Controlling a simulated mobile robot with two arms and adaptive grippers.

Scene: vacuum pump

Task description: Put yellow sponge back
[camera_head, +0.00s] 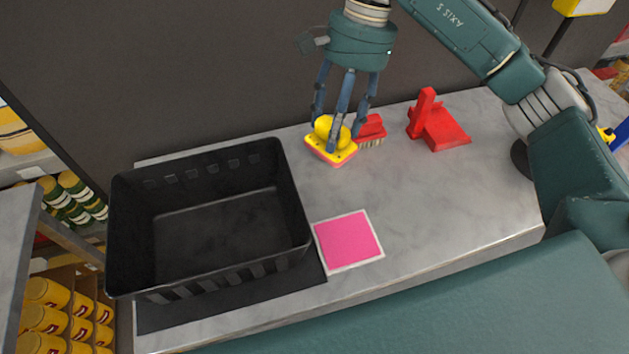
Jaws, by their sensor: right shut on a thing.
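The yellow sponge (332,150) has a yellow top with a knob and a thin reddish layer beneath. It is at the back of the grey counter, right of the black crate. My right gripper (338,128) comes down from above and is shut on the sponge, with its blue fingers around the yellow top. I cannot tell whether the sponge touches the counter. A pink square with a white border (349,241) lies flat and bare at the counter's front, right of the crate. My left gripper is not in view.
The empty black crate (283,190) stands on a dark mat at left. A red brush (371,130) is right beside the sponge. A red dustpan-like piece (438,128) stands farther right. The counter (440,200) is clear at front right. A dark wall rises behind.

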